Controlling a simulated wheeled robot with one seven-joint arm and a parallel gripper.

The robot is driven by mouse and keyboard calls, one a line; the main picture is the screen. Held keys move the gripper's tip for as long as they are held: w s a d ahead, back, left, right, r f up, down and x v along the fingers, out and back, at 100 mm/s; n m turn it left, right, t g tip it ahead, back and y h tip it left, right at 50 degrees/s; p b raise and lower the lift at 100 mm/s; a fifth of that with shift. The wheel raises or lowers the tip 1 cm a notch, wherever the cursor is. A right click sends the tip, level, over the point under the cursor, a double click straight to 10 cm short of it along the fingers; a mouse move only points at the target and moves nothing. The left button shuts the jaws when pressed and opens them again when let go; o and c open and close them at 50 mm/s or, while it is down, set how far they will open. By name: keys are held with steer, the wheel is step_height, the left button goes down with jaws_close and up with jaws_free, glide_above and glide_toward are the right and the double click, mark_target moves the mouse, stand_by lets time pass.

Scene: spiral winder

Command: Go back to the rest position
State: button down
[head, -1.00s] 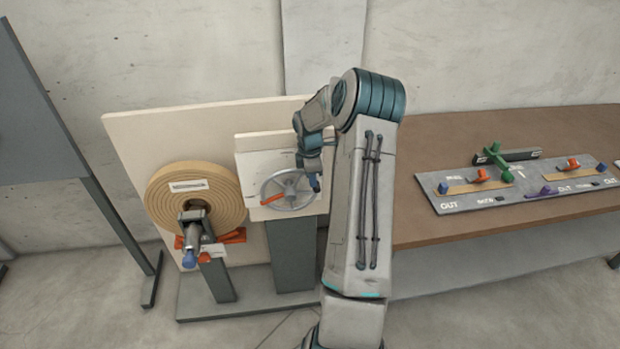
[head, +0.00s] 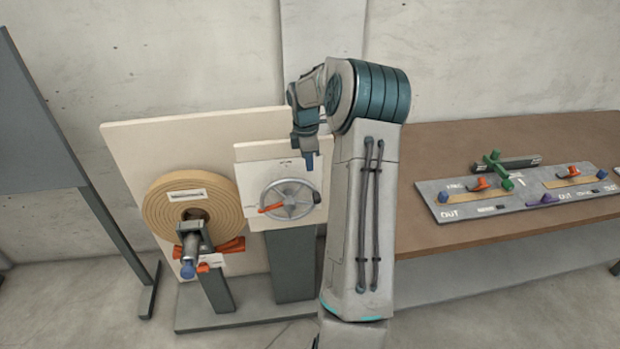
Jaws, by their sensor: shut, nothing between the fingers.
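My gripper (head: 309,162) hangs pointing down at the end of my bent arm, in front of the upper right of the white panel. It is shut and empty, and looks apart from the grey handwheel (head: 289,200) below it. The handwheel has a red pointer or handle (head: 271,207) at its left and a dark knob (head: 317,197) at its right rim. The tan spiral roll (head: 160,220) is on the pale board to the left. Part of the table behind my arm is hidden.
A brown table (head: 450,150) to the right bears a grey panel (head: 440,212) with coloured parts and a green cross-shaped piece (head: 496,166). A blue-tipped spindle (head: 188,268) sticks out from the roll. A dark upright panel (head: 40,130) stands at far left.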

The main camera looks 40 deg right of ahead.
steer(key=shift+r, duration=1.1)
steer(key=s+a+r+m+h, duration=0.1)
steer(key=s+a+r+m, duration=0.25)
steer(key=a+r, duration=0.55)
steer(key=s+a+r+m+t+y, duration=0.1)
steer(key=s+a+m+t, duration=0.3)
steer(key=s+a+m, duration=0.5)
steer(key=s+a, duration=1)
steer(key=s, duration=0.4)
steer(key=shift+a+r+y, duration=0.15)
steer(key=shift+a+y, duration=0.15)
steer(key=shift+y, duration=0.1)
